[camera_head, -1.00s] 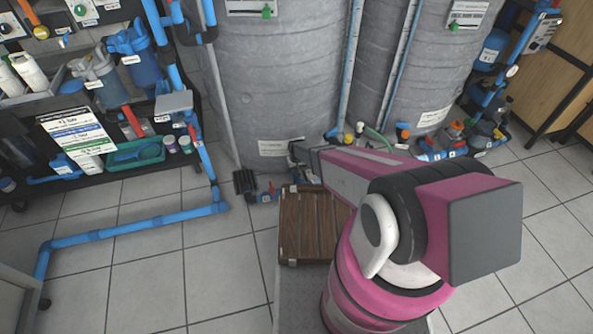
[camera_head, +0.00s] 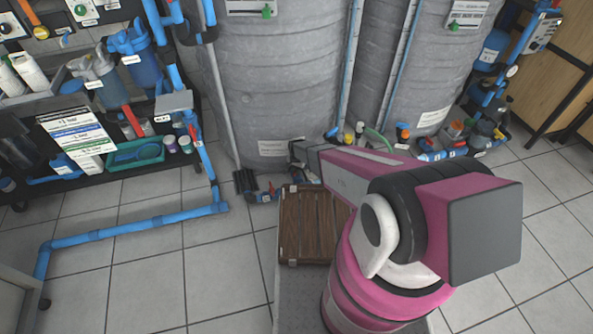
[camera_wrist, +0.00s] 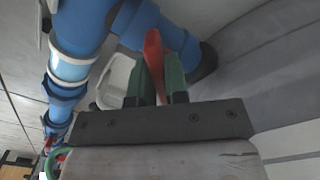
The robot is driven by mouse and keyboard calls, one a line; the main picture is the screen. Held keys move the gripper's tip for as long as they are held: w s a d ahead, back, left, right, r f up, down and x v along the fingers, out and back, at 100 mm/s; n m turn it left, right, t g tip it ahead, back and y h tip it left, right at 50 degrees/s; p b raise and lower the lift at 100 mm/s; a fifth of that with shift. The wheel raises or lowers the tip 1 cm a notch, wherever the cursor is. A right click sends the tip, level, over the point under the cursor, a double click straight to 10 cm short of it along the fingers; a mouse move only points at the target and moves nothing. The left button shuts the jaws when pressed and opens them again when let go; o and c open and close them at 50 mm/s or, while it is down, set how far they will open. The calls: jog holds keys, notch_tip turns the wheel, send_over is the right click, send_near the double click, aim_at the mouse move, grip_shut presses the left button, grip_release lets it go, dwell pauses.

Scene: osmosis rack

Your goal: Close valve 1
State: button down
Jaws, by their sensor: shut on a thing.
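In the wrist view a red valve handle (camera_wrist: 154,62) stands between the two green fingers of my gripper (camera_wrist: 160,80). The gripper is shut on the handle. Behind it run the valve's thick blue pipe and fittings (camera_wrist: 185,45), next to the grey tank wall. In the head view my gripper is at the foot of the left grey tank, mostly hidden by my own arm, and the held handle cannot be made out there. No number on this valve can be read.
A brown slatted case (camera_head: 306,225) lies in front of the left tank (camera_head: 270,90). Small blue pipe fittings with red parts (camera_head: 268,192) sit on the floor left of my gripper.

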jog(key=m, duration=0.4)
jog(key=shift+m, duration=2.8)
jog(key=c, duration=1.1)
grip_release()
jog(key=shift+c, duration=0.2)
notch_tip(320, 180, up, 11)
